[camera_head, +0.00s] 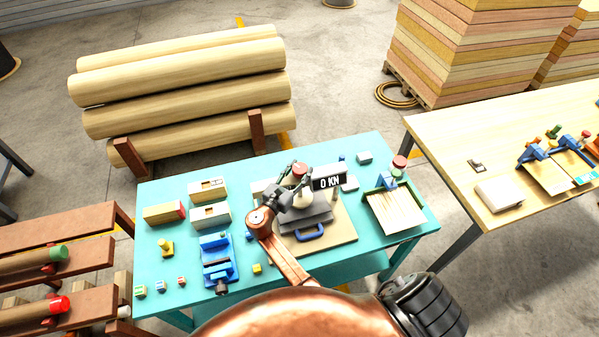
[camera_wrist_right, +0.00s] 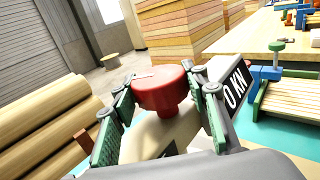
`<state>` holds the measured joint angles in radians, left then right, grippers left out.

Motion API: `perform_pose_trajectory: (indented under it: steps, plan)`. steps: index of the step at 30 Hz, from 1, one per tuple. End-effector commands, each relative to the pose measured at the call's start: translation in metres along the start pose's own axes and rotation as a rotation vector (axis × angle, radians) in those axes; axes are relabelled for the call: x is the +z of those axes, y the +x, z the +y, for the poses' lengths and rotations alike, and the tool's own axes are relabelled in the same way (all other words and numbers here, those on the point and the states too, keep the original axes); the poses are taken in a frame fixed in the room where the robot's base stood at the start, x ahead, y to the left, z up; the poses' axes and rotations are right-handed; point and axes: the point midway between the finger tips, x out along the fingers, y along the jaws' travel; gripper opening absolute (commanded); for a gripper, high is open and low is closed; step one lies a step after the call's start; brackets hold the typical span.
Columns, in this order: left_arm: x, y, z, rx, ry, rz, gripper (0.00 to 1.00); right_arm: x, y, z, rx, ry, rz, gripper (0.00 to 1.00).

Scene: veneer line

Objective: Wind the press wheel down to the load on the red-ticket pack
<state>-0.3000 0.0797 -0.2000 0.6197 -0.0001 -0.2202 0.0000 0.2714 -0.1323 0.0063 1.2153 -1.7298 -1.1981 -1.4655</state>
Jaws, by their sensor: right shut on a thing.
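The press (camera_head: 306,215) stands on the teal table, with a red wheel (camera_head: 299,168) on top and a blue handle (camera_head: 309,234) at its front. Its display (camera_head: 328,182) reads 0 KN. My right gripper (camera_head: 295,183) is at the top of the press, shut on the red wheel. In the right wrist view the red wheel (camera_wrist_right: 160,88) sits between the green-padded fingers of the gripper (camera_wrist_right: 163,103). I cannot make out a red ticket on any pack, and what lies under the press plate is hidden. My left gripper is not in view.
A slatted wooden pack (camera_head: 396,212) with a blue clamp is right of the press. A blue vise (camera_head: 219,262) and several small blocks are on the left. Logs (camera_head: 185,85) lie behind the table. A wooden bench (camera_head: 500,140) stands at right.

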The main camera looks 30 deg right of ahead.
Motion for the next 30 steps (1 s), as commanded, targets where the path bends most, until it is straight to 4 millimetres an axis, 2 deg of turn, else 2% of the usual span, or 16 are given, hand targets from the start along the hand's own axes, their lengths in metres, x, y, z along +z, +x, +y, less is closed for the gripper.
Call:
perform_pose_trajectory:
  steps: [13,14,15,22,30]
  plan:
    - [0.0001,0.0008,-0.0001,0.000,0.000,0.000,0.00,0.0008,-0.0001,0.0008,-0.008,0.001,0.000,0.17]
    - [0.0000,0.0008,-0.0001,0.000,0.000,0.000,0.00,0.0008,-0.0001,0.0008,-0.008,0.001,0.000,0.42]
    - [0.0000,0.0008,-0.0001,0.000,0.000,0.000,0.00,0.0009,-0.0001,0.0008,-0.008,0.001,0.000,0.45]
    - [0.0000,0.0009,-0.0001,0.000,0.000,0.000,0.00,0.0006,0.0003,0.0002,-0.009,0.001,0.000,0.60]
    - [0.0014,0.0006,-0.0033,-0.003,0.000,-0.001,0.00,0.0015,0.0004,-0.0001,-0.010,0.001,0.000,0.60]
